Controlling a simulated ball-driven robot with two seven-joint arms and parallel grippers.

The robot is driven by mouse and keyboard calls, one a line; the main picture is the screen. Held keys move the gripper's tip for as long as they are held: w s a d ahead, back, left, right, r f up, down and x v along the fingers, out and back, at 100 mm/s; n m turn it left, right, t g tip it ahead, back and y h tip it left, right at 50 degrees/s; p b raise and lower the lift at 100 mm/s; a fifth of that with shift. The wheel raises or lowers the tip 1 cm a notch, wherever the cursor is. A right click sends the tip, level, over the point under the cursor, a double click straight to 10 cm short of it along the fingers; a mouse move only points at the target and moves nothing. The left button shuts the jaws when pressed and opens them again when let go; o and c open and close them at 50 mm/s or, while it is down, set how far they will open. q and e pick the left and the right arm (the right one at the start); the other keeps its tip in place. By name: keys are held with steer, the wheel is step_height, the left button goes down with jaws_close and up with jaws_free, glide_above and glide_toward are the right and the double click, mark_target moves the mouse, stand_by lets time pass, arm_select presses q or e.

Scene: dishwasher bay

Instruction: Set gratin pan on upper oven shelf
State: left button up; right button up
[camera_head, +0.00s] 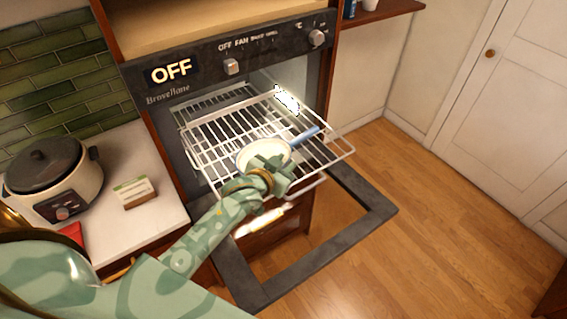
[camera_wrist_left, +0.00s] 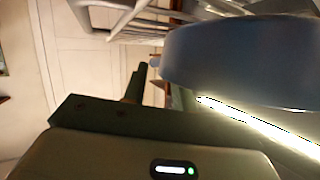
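The gratin pan (camera_head: 258,153) has a pale inside and a blue part (camera_head: 305,135) sticking out to the right. It is at the front of the pulled-out wire oven shelf (camera_head: 222,138); I cannot tell whether it rests on the wires or hangs just above. My left gripper (camera_head: 277,173) is at the pan's near side and hides part of it. In the left wrist view a blurred blue surface (camera_wrist_left: 240,62), apparently the pan, is very close beside a dark finger. I cannot see whether the fingers close on it. My right gripper is not in view.
The oven door (camera_head: 367,200) hangs open below the shelf. The oven's panel display (camera_head: 171,71) reads OFF. On the left, a rice cooker (camera_head: 60,180) and a small card holder (camera_head: 135,192) stand on the counter. The wooden floor at right is clear.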

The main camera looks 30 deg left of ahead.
arm_select(q)
steer(key=shift+w+a, duration=0.1)
steer(key=v, duration=1.2)
stand_by(0.9)
